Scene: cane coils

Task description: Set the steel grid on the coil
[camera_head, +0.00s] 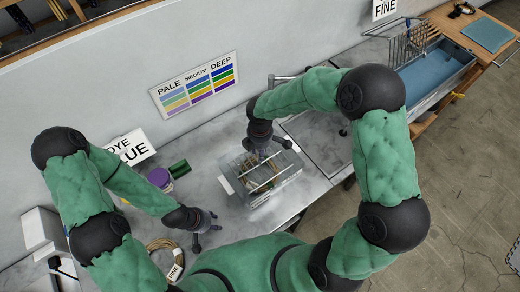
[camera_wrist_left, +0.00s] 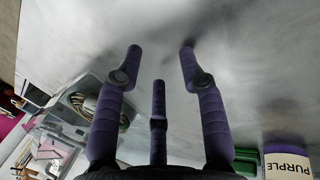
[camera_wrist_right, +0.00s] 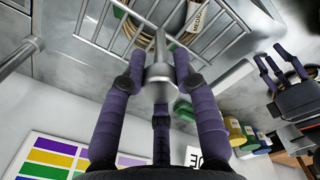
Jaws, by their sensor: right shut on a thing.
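My right gripper (camera_head: 262,146) is over the clear tank (camera_head: 289,180). In the right wrist view the gripper (camera_wrist_right: 158,68) is shut on the upright handle of the steel grid (camera_wrist_right: 225,38), whose bars spread below it. A tan cane coil (camera_wrist_right: 183,22) with a white tag shows behind the bars. In the head view the coil (camera_head: 266,184) lies in the tank, partly hidden by the grid and arm. I cannot tell whether the grid touches the coil. My left gripper (camera_head: 203,232) is open and empty above the bench, its fingers apart in the left wrist view (camera_wrist_left: 160,52).
A second coil (camera_head: 160,246) tagged FINE lies on the bench at lower left. A purple jar (camera_head: 159,178) and green blocks (camera_head: 181,169) stand left of the tank. A blue-lined basin (camera_head: 433,72) with a wire rack (camera_head: 407,44) is at upper right.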

